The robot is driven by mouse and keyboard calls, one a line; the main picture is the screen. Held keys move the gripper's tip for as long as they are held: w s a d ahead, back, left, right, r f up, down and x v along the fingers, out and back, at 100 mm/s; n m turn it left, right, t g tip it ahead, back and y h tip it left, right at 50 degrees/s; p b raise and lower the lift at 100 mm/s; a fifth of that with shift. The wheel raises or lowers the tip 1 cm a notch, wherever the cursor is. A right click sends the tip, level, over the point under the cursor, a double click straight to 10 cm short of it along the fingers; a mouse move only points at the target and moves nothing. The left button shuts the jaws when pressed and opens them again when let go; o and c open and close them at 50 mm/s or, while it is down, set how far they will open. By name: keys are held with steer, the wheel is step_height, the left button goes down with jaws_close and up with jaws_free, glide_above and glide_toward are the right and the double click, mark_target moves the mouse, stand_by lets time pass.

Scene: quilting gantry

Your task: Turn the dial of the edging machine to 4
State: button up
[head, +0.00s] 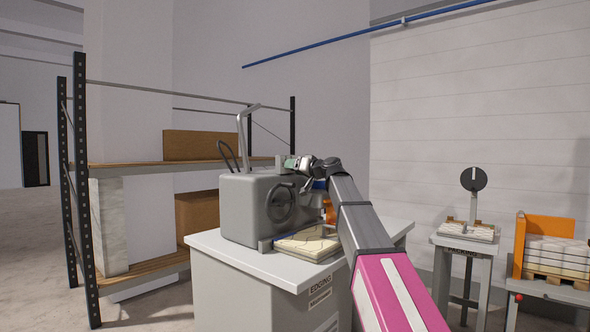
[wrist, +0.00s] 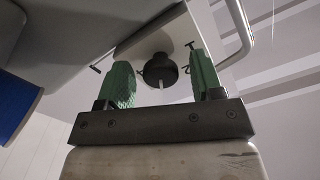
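The edging machine (head: 243,212) is a grey box with a round handwheel-like part on its front, standing on a white cabinet. My gripper (head: 297,163) is at the machine's upper right edge in the head view. In the wrist view my gripper (wrist: 159,62) has its two green fingers spread, one on each side of a black round dial (wrist: 158,68). The dial has a white pointer mark toward the gripper's palm. Gaps show between the dial and both fingers. No numbers are readable around it, and I cannot make out the dial in the head view.
The white cabinet (head: 226,249) carries an "EDGING" label. A light pad (head: 308,243) lies on its top before the machine. A shelf rack (head: 80,190) stands left. A packing stand (head: 463,243) and an orange-backed crate (head: 549,226) stand right. A bent metal tube (head: 241,135) rises behind the machine.

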steer(key=v, duration=1.1)
